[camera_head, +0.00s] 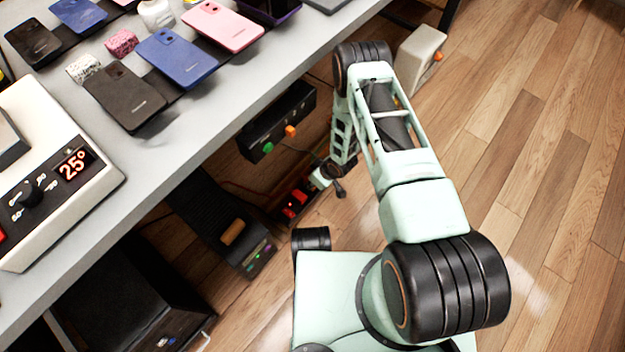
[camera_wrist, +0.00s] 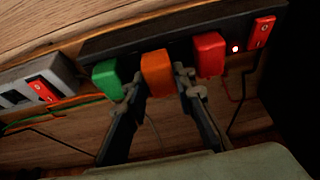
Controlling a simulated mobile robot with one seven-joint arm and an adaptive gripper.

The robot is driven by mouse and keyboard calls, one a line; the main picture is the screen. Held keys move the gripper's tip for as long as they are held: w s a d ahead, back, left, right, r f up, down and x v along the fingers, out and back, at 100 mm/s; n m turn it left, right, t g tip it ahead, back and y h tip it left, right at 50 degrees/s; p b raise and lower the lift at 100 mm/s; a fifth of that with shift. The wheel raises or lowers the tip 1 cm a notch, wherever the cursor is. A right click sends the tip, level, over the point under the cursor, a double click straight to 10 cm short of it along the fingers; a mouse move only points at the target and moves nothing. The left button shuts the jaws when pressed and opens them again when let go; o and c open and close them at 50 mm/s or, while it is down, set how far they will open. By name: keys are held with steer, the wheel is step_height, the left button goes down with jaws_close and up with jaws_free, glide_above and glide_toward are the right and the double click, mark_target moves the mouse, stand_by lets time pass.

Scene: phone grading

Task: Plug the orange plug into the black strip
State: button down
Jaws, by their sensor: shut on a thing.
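In the wrist view the black strip (camera_wrist: 130,48) runs across the top, with a lit red dot and a red switch at its right end. The orange plug (camera_wrist: 157,73) is at the strip's front, between a green plug (camera_wrist: 107,79) and a red plug (camera_wrist: 209,54). My gripper (camera_wrist: 158,86) is shut on the orange plug, one finger on each side. The plug overlaps the strip in the picture; its prongs are hidden, and I cannot tell how far in it is. In the head view my gripper (camera_head: 326,175) is low beside the desk, near small red parts.
A grey strip (camera_wrist: 50,75) with a red switch lies left in the wrist view, with cables below. In the head view a black box (camera_head: 277,118) with green and orange parts is under the desk (camera_head: 215,115). Phones lie on the desk. Wooden floor (camera_head: 540,130) is clear on the right.

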steer(key=shift+f, duration=0.6)
steer(key=c, duration=1.5)
jaws_free()
steer(key=shift+c, duration=0.2)
steer(key=shift+r, duration=0.15)
